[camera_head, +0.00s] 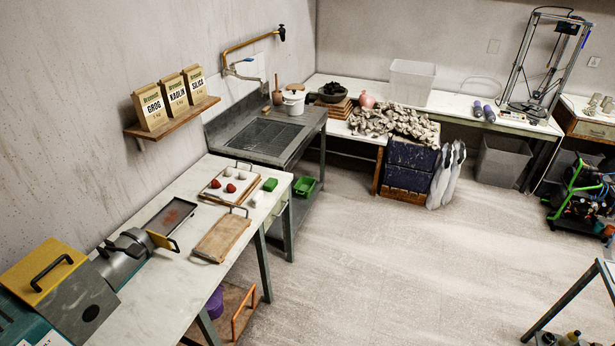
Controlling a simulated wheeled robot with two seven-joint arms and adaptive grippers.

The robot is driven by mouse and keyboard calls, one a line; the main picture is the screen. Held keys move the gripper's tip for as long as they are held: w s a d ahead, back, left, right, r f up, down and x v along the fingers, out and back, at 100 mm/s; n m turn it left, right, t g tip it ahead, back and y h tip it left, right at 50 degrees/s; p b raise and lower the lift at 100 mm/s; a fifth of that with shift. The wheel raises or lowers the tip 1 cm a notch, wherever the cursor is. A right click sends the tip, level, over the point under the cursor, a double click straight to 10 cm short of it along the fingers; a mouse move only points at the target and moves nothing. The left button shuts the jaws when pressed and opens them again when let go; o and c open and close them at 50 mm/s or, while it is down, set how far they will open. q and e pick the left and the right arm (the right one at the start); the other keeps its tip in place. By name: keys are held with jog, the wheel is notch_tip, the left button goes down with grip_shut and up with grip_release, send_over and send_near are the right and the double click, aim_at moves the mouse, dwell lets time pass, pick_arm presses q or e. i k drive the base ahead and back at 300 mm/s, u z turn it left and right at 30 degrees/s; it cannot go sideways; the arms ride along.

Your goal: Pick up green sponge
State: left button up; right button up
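A small green sponge (270,184) lies on the white worktable (177,283) at the left. It is near the table's right edge, just right of a white tray (251,179) that holds red and pale balls. Neither of my grippers shows in this view, and nothing is touching the sponge from above.
A wooden board with a handle (222,238) lies in front of the sponge. A grey machine with a yellow top (72,285) fills the table's near left. A grey sink unit (268,137) adjoins the far end. The floor (400,270) right of the table is clear.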

aim_at(270, 186)
jog(key=z, duration=0.65)
jog(key=i, duration=1.55)
jog(key=u, duration=0.35)
jog(key=i, duration=1.25)
jog(key=u, duration=1.1)
jog(key=i, duration=0.2)
